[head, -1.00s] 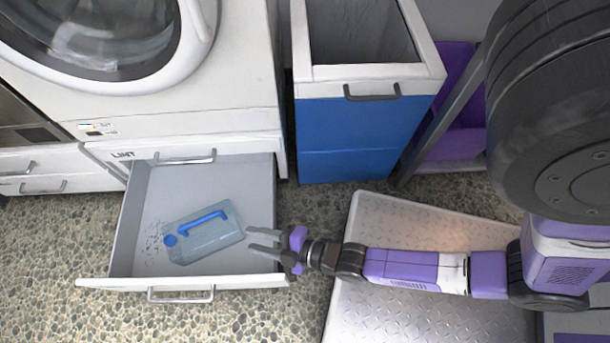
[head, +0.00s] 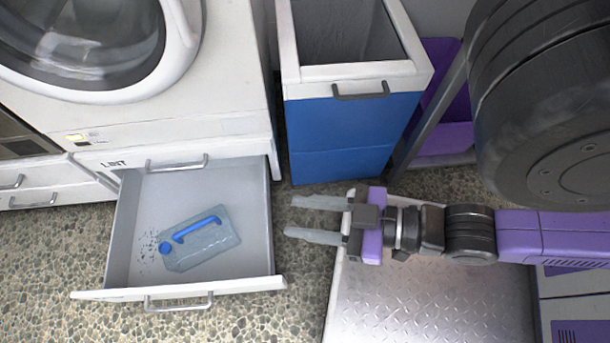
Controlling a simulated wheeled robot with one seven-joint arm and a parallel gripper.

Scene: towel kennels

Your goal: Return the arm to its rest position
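My gripper (head: 315,219) is open and empty, with its two pale fingers pointing left and a gap between them. It is above the floor, between the open lint drawer (head: 258,225) and the metal plate (head: 425,305). My purple and dark-grey arm (head: 470,232) reaches in from the right side of the picture. A clear, flat jug (head: 205,245) with a blue handle and blue cap lies in the lint drawer, apart from my gripper. Dark specks of lint lie beside it on the drawer floor.
A white washer or dryer (head: 190,95) stands above the lint drawer. A blue bin with a white rim (head: 340,135) stands behind my gripper, open at the top. A purple container (head: 450,130) is at its right. Pebbled floor (head: 50,245) is clear at the left.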

